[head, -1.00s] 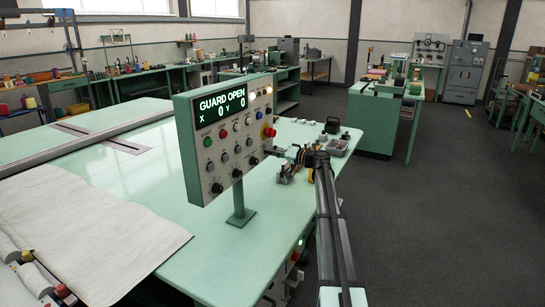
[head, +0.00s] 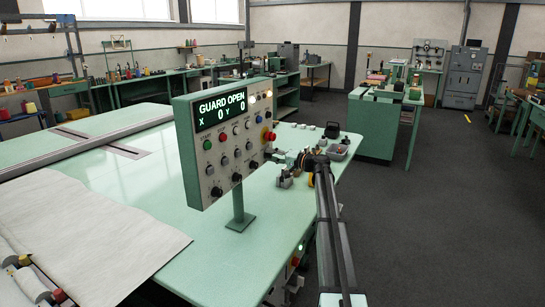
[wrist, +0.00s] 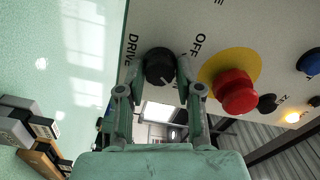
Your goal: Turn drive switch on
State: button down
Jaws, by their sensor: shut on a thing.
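The drive switch (wrist: 158,64) is a round black knob with a pale pointer mark on the cream panel face, between the printed words DRIVE and OFF. In the wrist view my gripper (wrist: 161,70) has one finger on each side of the knob and is shut on it. In the head view my gripper (head: 275,154) is at the lower right edge of the control panel (head: 198,183), and it hides the switch there.
A red stop button (wrist: 236,92) on a yellow disc sits close beside my right finger in the wrist view. Several other knobs and buttons fill the panel. The panel stands on a post (head: 238,209) on the green table (head: 190,262). Small parts lie behind my gripper.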

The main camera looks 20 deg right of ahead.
jog(key=c, duration=0.8)
grip_release()
jog(key=shift+w, duration=0.1)
jog(key=shift+o, duration=0.2)
jog(key=v, duration=1.2)
